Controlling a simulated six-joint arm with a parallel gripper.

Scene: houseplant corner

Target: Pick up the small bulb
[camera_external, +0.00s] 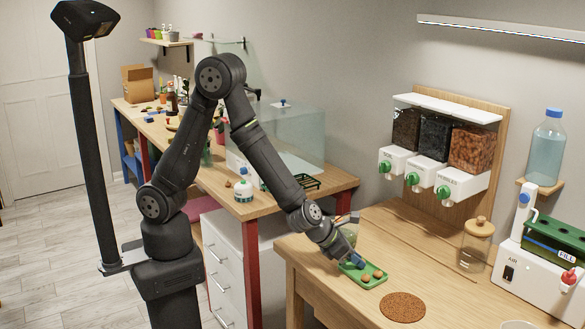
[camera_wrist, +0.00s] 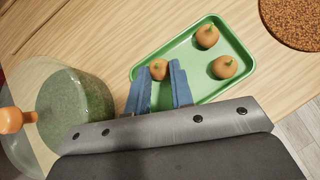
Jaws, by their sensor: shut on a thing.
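A green tray (camera_wrist: 195,60) lies on the wooden table, and it also shows in the external view (camera_external: 374,284). In the wrist view, the small bulb (camera_wrist: 158,69) is brown-orange with a green tip, at the tray's near left end. My gripper (camera_wrist: 162,80) has its blue fingers shut on this bulb, one on each side; the fingers hide part of it. I cannot tell whether it touches the tray floor. Two larger bulbs (camera_wrist: 207,36) (camera_wrist: 224,67) lie farther right in the tray. In the external view my gripper (camera_external: 355,263) is low at the tray's far left end.
A glass jar (camera_wrist: 75,108) with green contents and an orange-brown knob stands close left of my gripper. A round brown cork mat (camera_external: 402,307) lies right of the tray. Dispensers (camera_external: 435,150), a lidded jar (camera_external: 474,245) and a white machine (camera_external: 530,275) stand behind.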

